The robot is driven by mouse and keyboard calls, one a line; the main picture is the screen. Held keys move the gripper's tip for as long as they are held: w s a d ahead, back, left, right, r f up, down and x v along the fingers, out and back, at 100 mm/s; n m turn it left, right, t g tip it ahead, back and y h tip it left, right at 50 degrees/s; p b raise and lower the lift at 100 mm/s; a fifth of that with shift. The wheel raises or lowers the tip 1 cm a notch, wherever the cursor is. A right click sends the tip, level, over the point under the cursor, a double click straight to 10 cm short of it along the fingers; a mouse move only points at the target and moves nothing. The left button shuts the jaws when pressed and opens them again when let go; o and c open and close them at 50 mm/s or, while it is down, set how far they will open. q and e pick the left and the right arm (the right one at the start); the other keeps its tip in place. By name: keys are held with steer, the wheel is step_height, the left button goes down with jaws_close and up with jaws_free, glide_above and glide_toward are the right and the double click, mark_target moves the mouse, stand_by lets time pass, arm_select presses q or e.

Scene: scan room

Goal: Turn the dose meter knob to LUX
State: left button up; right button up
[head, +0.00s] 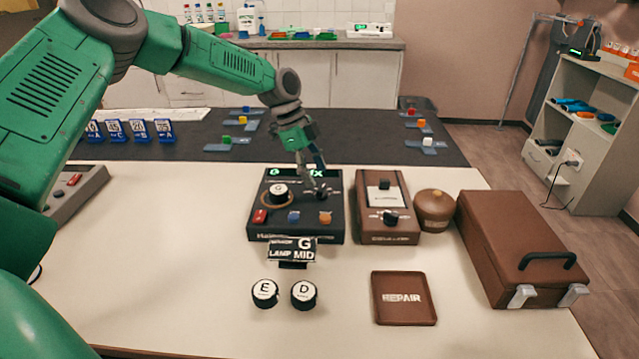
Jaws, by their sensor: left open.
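A black device (258,228) stands on the white table with a lit green display, a round G knob (278,192), a red switch, and blue and orange buttons. A brown meter (370,228) with a white dial face and a black knob (389,217) stands just right of it. Its lettering is too small to read, so I cannot tell for sure which one is the dose meter. My left gripper (318,188) is open, pointing down over the right part of the black device, partly hiding the display and what lies beneath. My right gripper is out of view.
A sign (291,250) reading G and LAMP MID stands in front. Round caps E (265,293) and D (304,294) and a REPAIR tray (404,318) lie nearer. A brown pot (434,211) and brown case (505,262) stand right.

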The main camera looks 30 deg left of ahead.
arm_select(q)
steer(key=v, duration=0.8)
steer(key=shift+a, duration=0.2)
steer(key=shift+w, duration=0.1)
